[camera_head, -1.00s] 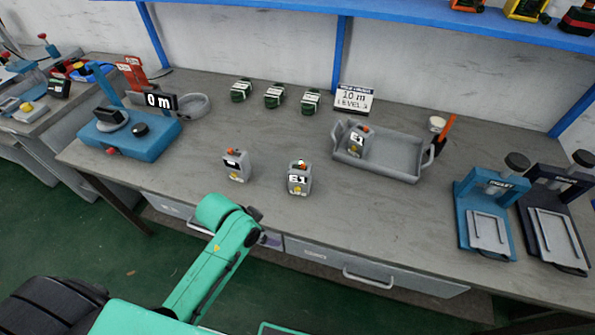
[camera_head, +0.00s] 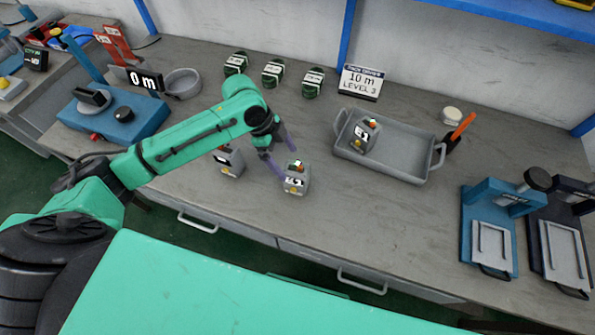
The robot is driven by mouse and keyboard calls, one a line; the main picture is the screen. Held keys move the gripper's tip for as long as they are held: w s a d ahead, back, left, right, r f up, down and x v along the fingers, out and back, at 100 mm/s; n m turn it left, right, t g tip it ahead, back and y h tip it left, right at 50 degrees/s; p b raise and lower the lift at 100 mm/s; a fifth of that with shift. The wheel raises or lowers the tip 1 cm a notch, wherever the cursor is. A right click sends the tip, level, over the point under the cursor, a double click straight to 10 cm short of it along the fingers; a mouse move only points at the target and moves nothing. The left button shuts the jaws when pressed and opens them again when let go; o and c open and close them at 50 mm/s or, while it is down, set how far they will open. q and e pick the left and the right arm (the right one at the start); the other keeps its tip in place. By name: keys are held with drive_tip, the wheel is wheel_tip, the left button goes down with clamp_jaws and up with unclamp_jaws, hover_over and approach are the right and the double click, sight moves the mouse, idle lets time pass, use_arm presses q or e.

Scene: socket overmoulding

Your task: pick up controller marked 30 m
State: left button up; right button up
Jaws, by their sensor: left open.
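Several grey box-shaped controllers with coloured tops are in the head view. One controller (camera_head: 296,181) stands on the bench in the middle, one (camera_head: 228,163) stands to its left, and one (camera_head: 363,137) sits in the grey tray (camera_head: 407,172). No mark reading 30 m can be made out; their small labels are hard to read. My left gripper (camera_head: 283,157) is open and empty, its purple fingers just above and behind the middle controller. I cannot tell whether they touch it. The left controller is partly hidden by my left arm. My right gripper is not in view.
Several dark green units (camera_head: 272,73) stand in a row at the back beside a sign (camera_head: 361,82) reading 10 m, level 3. A blue device (camera_head: 112,120) with a 0 m display (camera_head: 144,80) stands left. Two presses (camera_head: 492,225) stand right. The front centre-right bench is clear.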

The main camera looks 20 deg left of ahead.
sight(293, 170)
use_arm(q)
drive_tip(key=x, duration=0.3)
drive_tip(key=shift+s+d+f, duration=0.1)
drive_tip(key=shift+s+d, duration=0.2)
drive_tip(key=x, duration=0.2)
drive_tip(key=p+x, duration=0.2)
drive_tip(key=x, duration=0.1)
drive_tip(key=shift+w+d+f, duration=0.15)
drive_tip(key=shift+w+f, duration=0.15)
drive_tip(key=shift+w, duration=0.05)
drive_tip(key=shift+d+f, duration=0.1)
drive_tip(key=shift+f, duration=0.15)
drive_tip(key=shift+s, duration=0.1)
drive_tip(key=shift+c, duration=0.3)
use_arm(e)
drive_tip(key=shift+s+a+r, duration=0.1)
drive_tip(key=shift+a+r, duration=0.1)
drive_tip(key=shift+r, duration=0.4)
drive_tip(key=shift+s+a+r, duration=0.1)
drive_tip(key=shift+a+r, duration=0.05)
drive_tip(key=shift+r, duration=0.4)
use_arm(q)
drive_tip(key=c, duration=1.5)
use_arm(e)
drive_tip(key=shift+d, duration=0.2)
